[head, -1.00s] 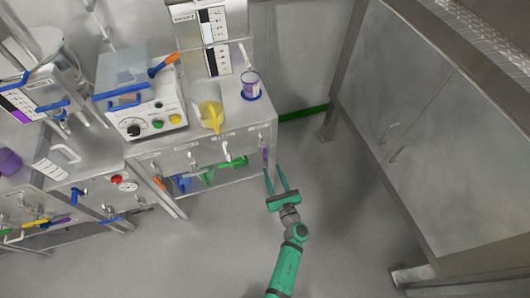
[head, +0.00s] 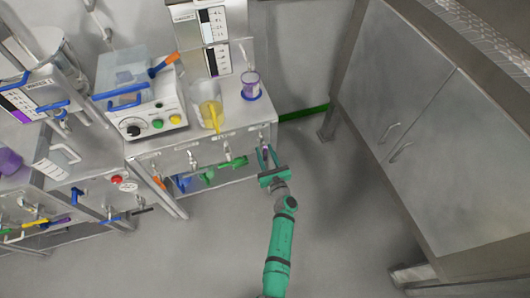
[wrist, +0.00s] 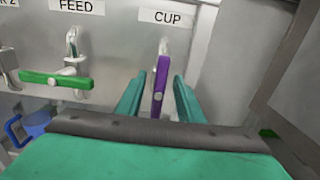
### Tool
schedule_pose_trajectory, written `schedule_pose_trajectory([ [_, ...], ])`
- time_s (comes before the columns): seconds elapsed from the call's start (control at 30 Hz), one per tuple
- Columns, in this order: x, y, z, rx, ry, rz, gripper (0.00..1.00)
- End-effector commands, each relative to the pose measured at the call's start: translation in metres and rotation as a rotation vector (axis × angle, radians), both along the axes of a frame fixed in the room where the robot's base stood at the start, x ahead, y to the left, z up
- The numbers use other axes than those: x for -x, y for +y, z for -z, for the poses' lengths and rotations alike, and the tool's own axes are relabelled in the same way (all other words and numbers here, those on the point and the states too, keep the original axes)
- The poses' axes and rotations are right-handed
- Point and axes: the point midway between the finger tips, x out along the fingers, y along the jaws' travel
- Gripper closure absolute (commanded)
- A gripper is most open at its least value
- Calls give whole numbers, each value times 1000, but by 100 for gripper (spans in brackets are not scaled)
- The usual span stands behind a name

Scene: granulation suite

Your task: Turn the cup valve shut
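The cup valve has a purple handle (wrist: 161,82), which stands upright under the CUP label (wrist: 167,17) in the wrist view. In the head view the purple handle (head: 265,154) is partly hidden by my fingers at the right end of the bench front. My gripper (wrist: 158,98) is open, with one teal finger on each side of the handle and a gap visible on both sides. My gripper also shows in the head view (head: 268,158), up against the bench front.
The FEED valve with a green handle (wrist: 56,80), lying level, is left of the purple one. A blue handle (wrist: 15,130) is farther left. A purple-banded cup (head: 250,84) and a beaker with yellow contents (head: 210,105) stand on the bench. The floor to the right is clear.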

Motion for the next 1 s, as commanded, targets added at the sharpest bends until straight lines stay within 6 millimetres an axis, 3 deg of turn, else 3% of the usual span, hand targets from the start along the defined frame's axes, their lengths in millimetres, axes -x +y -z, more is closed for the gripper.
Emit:
schedule_pose_trajectory([
  [0.13,0,0,0,0,0,0,66],
  [0.27,0,0,0,0,0,0,97],
  [0.3,0,0,0,0,0,0,100],
  [0.67,0,-1,0,-37,12,-1,100],
  [1.0,-1,-2,0,-249,79,-3,100],
])
